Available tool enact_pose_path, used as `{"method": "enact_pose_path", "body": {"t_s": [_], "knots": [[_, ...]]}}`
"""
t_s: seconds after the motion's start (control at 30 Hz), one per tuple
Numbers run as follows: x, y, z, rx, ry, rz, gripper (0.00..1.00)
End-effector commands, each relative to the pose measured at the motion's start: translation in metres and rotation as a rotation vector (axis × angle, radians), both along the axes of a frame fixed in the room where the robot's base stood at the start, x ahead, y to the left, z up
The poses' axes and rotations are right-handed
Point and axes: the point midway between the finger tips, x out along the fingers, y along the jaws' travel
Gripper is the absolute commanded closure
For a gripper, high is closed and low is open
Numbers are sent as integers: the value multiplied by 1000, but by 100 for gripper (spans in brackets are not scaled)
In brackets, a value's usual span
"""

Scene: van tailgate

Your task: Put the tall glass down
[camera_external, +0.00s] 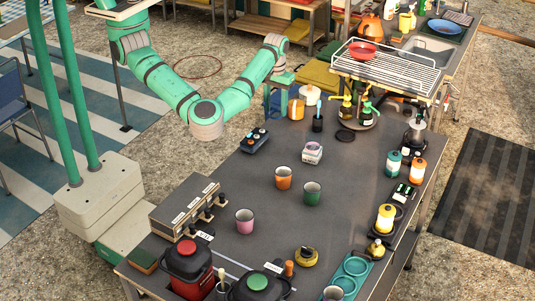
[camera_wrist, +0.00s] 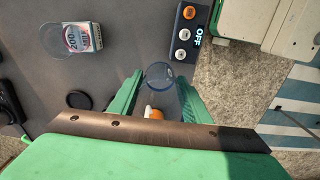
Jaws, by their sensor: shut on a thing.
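The tall glass (camera_wrist: 160,74) is clear with a faint blue tint, and its round rim shows between my green fingers in the wrist view. My gripper (camera_wrist: 159,102) is shut on it. In the external view my gripper (camera_external: 279,78) is near the far left edge of the dark table, and the glass is hard to make out there. The glass appears to be held up off the tabletop (camera_external: 240,185); how high its base is, I cannot tell. An orange and white thing (camera_wrist: 153,113) shows by the glass, partly hidden.
An orange-topped canister (camera_external: 296,109) is near my gripper. Bare tabletop lies between the cups.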

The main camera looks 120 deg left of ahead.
Motion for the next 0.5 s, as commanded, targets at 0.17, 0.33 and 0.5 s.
{"method": "enact_pose_path", "body": {"t_s": [0.17,0.33,0.5], "knots": [[34,18,-17,-3,-1,-2,79],[54,29,-47,-2,0,-1,79],[67,36,-64,-1,0,0,79]]}}
